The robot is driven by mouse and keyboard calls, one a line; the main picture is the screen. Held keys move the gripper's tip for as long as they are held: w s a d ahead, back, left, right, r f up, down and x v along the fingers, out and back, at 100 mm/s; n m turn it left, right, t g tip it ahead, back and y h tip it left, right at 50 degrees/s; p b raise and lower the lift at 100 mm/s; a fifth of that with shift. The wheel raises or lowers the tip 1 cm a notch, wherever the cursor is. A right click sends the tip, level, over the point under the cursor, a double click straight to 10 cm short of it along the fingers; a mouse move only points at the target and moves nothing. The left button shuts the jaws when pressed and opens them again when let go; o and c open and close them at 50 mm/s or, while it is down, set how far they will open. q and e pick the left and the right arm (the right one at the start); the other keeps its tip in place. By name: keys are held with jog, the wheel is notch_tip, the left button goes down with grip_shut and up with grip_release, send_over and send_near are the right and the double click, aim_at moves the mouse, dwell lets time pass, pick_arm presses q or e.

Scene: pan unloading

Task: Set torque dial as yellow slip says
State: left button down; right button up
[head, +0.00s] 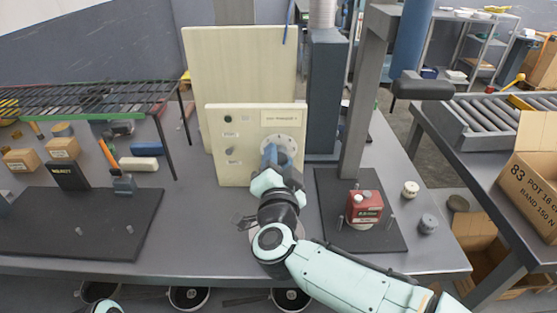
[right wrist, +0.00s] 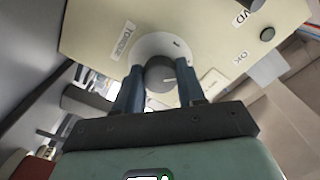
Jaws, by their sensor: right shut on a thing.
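A cream panel (head: 238,165) stands upright on the bench. Its round pale torque dial (head: 293,144) is on the right side, partly hidden behind my right gripper (head: 270,156). A pale yellowish slip (head: 284,117) with small print is above the dial; I cannot read its setting reliably. In the right wrist view, the blue fingers of my right gripper (right wrist: 160,82) are shut on the dark grey dial knob (right wrist: 160,70), one on each side. The white dial plate (right wrist: 148,45) shows behind it, with a "TORQUE" label (right wrist: 124,41) nearby. My left gripper is out of view.
A dark mat with a red box (head: 364,207) lies right of the panel, near a grey post (head: 362,100). A dark mat (head: 75,222) and a black rack (head: 90,98) are on the left. A taller cream board (head: 240,65) stands behind the panel.

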jog(key=shift+m, duration=1.1)
jog(key=shift+m+b, duration=0.45)
jog(key=shift+m, duration=0.75)
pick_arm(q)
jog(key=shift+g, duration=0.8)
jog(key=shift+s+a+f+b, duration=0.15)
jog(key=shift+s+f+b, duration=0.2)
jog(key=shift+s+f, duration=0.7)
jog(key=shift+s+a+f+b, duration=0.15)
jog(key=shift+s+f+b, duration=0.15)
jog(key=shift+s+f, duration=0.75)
pick_arm(e)
jog(key=shift+m, duration=2.2)
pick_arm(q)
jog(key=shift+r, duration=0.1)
pick_arm(e)
jog(key=o, duration=1.1)
jog(key=shift+c, duration=0.2)
jog(key=shift+s, duration=0.1)
